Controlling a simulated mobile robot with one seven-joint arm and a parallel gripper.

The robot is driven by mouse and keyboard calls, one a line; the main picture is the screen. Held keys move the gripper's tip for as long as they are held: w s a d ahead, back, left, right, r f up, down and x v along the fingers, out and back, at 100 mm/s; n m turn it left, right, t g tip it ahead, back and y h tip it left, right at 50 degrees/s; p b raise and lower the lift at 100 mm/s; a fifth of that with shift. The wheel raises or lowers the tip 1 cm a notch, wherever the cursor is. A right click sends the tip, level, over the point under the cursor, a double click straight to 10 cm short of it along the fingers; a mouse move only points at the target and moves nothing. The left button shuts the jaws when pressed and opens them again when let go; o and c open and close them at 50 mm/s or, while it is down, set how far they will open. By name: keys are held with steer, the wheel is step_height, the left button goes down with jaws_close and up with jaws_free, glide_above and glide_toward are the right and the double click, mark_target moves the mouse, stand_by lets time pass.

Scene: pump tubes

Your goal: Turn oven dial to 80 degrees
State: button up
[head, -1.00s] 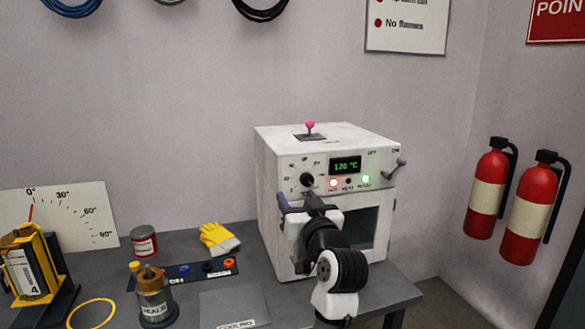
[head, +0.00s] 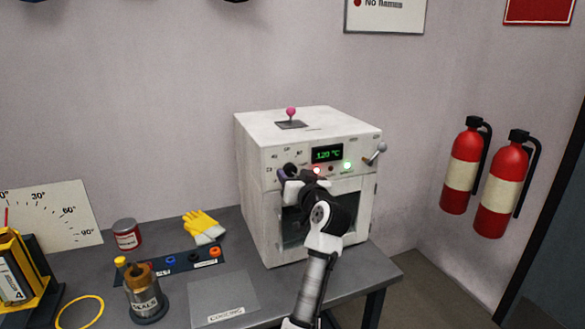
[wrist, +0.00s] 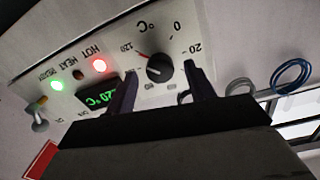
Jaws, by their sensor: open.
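The white oven (head: 255,215) stands on the grey bench. Its display (head: 327,154) reads 120 °C in green. The black dial (head: 289,171) is mostly hidden by my gripper in the head view. In the wrist view, the dial (wrist: 160,72) shows with a red pointer mark turned toward the 120 label. My gripper (wrist: 164,78) is open, with one dark finger on each side of the dial. I cannot tell whether either finger touches it. In the head view, my gripper (head: 291,176) is at the oven's upper front panel.
A lever (head: 375,154) sits at the panel's right, beside lit red and green lamps. A pink-knobbed lever (head: 291,113) stands on the oven top.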

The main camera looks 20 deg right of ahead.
steer(key=shift+w, duration=0.9)
steer(key=shift+c, duration=0.3)
steer(key=c, duration=0.9)
